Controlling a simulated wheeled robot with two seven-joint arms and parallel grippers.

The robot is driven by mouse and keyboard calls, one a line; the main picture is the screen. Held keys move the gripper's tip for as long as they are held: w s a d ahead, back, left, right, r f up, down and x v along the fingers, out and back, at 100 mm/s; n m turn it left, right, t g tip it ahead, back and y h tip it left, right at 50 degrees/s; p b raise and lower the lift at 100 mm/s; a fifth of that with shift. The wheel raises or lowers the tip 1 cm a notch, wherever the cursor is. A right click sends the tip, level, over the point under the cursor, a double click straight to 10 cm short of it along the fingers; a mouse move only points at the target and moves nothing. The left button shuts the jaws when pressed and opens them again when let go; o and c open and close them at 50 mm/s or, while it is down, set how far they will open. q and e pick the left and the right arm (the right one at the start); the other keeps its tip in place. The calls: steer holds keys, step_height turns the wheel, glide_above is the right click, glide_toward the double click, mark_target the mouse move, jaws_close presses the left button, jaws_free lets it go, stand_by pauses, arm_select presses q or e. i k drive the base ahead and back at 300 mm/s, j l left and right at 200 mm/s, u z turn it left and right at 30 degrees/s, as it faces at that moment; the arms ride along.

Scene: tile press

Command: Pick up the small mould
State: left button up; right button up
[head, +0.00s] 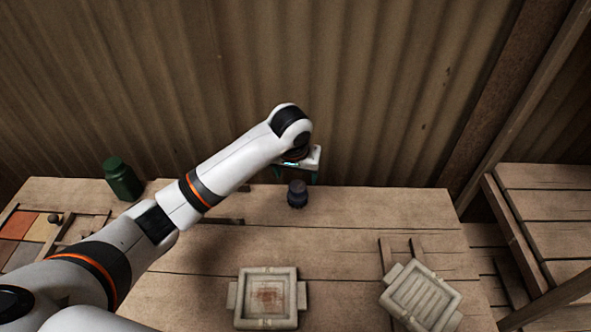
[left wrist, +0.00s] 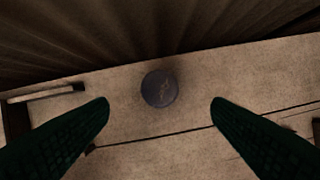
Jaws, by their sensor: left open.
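A square pale mould (head: 301,298) with side handles and a reddish-brown stain inside lies at the table's front middle. A ribbed pale mould (head: 451,301) lies turned at the front right, on a dark wooden frame. I cannot tell which one is the small mould. My left gripper (head: 296,176) is open and empty at the back of the table, far from both moulds. In the left wrist view its green fingers (left wrist: 160,102) are spread on either side of a dark round jar (left wrist: 159,88), apart from it. My right gripper is not in view.
The small dark jar (head: 297,195) stands near the table's back edge, below my left gripper. A green bottle (head: 122,180) stands at the back left. A tray with coloured squares (head: 20,223) is at far left. A corrugated wall (head: 380,90) rises behind. The middle is mostly clear.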

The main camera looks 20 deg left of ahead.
mark_target(416, 297)
steer(key=z, duration=0.8)
steer(key=k+l, duration=0.05)
